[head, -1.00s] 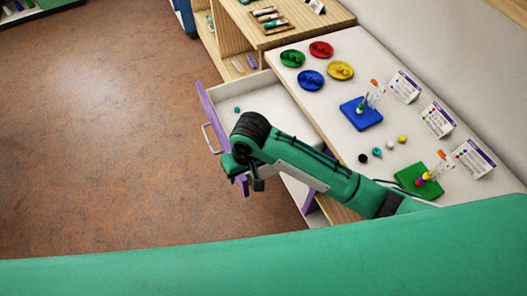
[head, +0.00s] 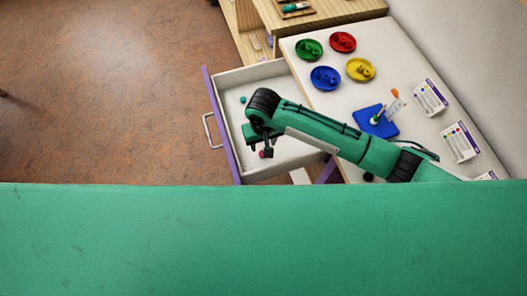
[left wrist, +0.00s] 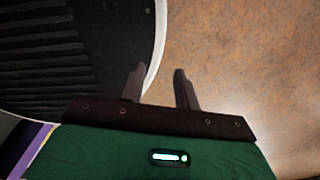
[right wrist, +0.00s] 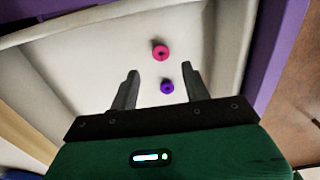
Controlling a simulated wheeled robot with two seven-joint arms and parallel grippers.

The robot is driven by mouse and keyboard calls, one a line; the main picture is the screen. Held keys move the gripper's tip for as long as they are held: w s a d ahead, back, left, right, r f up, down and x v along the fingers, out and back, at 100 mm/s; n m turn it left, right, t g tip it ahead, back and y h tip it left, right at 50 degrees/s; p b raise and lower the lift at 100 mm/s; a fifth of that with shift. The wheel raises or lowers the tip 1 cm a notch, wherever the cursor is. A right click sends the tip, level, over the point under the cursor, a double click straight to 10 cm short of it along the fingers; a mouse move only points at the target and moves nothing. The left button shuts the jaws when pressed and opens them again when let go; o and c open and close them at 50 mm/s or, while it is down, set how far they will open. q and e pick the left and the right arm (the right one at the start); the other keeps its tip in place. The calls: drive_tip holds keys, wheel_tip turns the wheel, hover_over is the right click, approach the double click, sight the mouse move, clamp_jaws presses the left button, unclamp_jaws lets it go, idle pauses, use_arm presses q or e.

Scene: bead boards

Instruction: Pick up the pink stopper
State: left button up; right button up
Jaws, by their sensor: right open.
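The pink stopper (right wrist: 160,51) is a small ring-like piece lying on the white floor of the open drawer. In the right wrist view it is beyond my right gripper (right wrist: 159,71), roughly in line with the gap between the fingertips. My left gripper (left wrist: 160,69) shows only in the left wrist view, open and empty above the brown floor.
A purple stopper (right wrist: 167,86) lies near the pink one. A teal piece (head: 243,100) lies farther back in the drawer (head: 275,70). The table (head: 400,65) holds colored dishes, a blue bead board (head: 377,121) and cards. The drawer's purple front (head: 222,125) and walls surround the gripper.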

drive_tip(key=shift+f, duration=0.35)
drive_tip(key=shift+s+f+p, duration=0.1)
drive_tip(key=shift+f+p, duration=0.2)
drive_tip(key=shift+f, duration=0.35)
wheel_tip(320, 180, down, 4)
drive_tip(key=shift+r+p, duration=0.25)
drive_tip(key=shift+p, duration=0.05)
drive_tip(key=shift+f, duration=0.2)
drive_tip(key=c, duration=0.5)
use_arm(q)
drive_tip(key=shift+w+d+r, duration=0.3)
drive_tip(key=shift+w+r, duration=0.05)
drive_tip(key=shift+w, duration=0.3)
drive_tip(key=shift+w+d+r, duration=0.25)
drive_tip(key=shift+w+r, duration=0.1)
drive_tip(key=shift+w, duration=0.25)
use_arm(e)
drive_tip(key=c, duration=0.5)
